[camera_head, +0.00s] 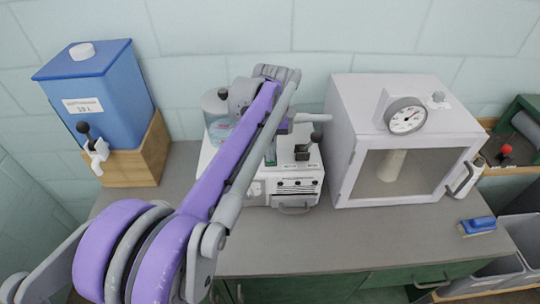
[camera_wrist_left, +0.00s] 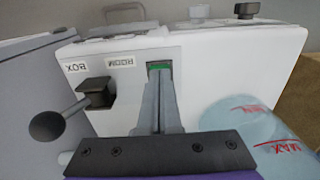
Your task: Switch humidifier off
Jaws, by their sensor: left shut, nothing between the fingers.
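The white humidifier (camera_head: 292,185) stands on the counter in the middle of the head view, with a clear water tank (camera_head: 217,128) at its left. The wrist view shows its white body (camera_wrist_left: 222,62) upside down, with a green switch (camera_wrist_left: 158,67) in a dark slot. My left gripper (camera_wrist_left: 160,82) is shut and empty, its fingertips at the switch and covering part of it. I cannot tell whether they touch it. A dark lever (camera_wrist_left: 95,92) with a round knob sits beside the labels BOX and ROOM. In the head view, my arm hides part of the humidifier.
A white box (camera_head: 350,140) with a window and a dial gauge (camera_head: 405,116) stands close to the right. A blue water container (camera_head: 105,100) on a wooden block stands at the left. A blue brush (camera_head: 477,226) lies at the right. The front counter (camera_head: 330,240) is clear.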

